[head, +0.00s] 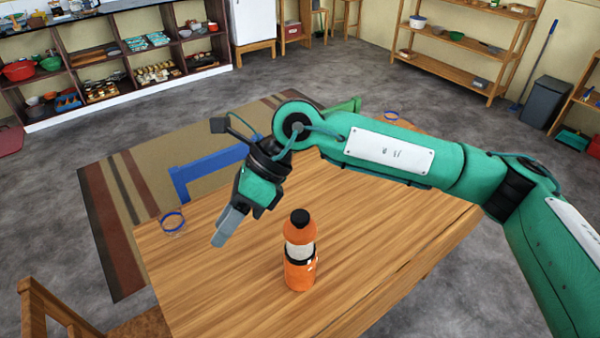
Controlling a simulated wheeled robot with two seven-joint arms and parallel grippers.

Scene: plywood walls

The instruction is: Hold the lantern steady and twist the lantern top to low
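The lantern (300,274) stands upright on the wooden table (380,262). It has an orange base, a dark band, a pale clear middle and an orange top (299,233) with a black knob. My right gripper (225,230) hangs to the left of the lantern, apart from it, with its grey fingers pointing down and left. The fingers overlap in this view, so I cannot tell their gap. My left gripper is not in view.
A blue-rimmed cup (172,219) stands at the table's left edge, and another blue ring (391,116) shows at the far corner. A blue chair (205,172) is behind the table, a wooden chair (55,310) at lower left. The tabletop around the lantern is clear.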

